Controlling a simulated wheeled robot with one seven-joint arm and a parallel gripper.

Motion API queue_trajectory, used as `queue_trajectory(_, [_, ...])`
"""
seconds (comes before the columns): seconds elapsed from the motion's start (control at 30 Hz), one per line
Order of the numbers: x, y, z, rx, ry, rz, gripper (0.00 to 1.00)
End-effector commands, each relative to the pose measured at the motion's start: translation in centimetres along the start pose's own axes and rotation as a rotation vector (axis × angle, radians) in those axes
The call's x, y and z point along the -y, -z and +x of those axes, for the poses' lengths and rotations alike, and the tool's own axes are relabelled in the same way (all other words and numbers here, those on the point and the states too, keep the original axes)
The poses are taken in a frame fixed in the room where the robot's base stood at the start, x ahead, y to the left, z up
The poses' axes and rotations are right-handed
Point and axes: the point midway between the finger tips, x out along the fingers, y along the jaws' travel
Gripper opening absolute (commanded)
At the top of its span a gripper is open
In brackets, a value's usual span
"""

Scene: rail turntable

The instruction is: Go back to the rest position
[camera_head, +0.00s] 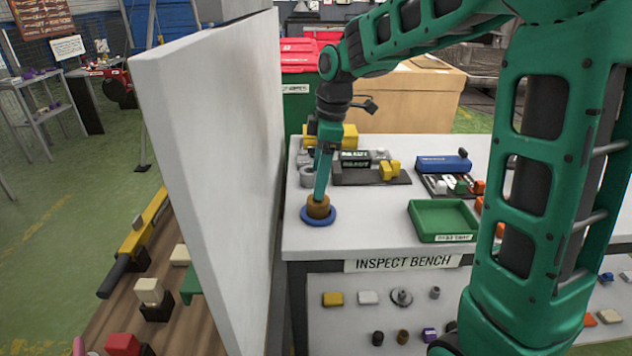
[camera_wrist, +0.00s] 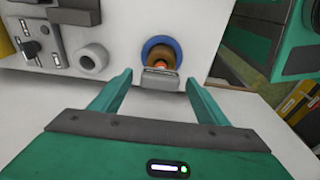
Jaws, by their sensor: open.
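My green gripper (camera_head: 321,190) points down at the left end of the white inspect bench (camera_head: 375,238). Its two fingers stand apart in the wrist view (camera_wrist: 157,82). In the head view, the fingertips overlap the top of a brown round piece (camera_head: 318,208), which sits in a blue ring (camera_head: 331,218) on the bench. The wrist view shows the brown piece (camera_wrist: 161,52) and blue ring (camera_wrist: 147,45) beyond the fingertips, with a small grey block shape (camera_wrist: 160,79) in front. I cannot tell if the fingers touch the piece.
A tall white partition (camera_head: 215,150) stands close left of my gripper. A green tray (camera_head: 440,219), a dark board with yellow parts (camera_head: 388,170) and a blue box (camera_head: 443,164) are on the bench. Bare bench top lies between the ring and tray.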

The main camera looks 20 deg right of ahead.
Motion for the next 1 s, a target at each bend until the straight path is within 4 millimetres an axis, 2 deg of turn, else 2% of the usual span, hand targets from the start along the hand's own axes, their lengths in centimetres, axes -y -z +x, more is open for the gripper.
queue_trajectory(0.2, [-0.1, 0.0, -4.3, -0.002, -0.004, 0.000, 0.69])
queue_trajectory(0.4, [-0.2, 0.0, -7.3, -0.001, -0.003, 0.000, 0.69])
queue_trajectory(0.53, [-0.1, 0.0, -8.2, 0.000, -0.001, 0.000, 0.69])
queue_trajectory(0.73, [0.1, -0.3, -8.6, 0.001, -0.001, 0.016, 0.69])
queue_trajectory(0.87, [1.4, -2.9, -8.5, 0.011, -0.010, 0.166, 0.69])
queue_trajectory(0.97, [3.8, -6.8, -8.1, 0.026, -0.023, 0.401, 0.69])
queue_trajectory(1.0, [5.0, -8.7, -7.9, 0.032, -0.031, 0.515, 0.69])
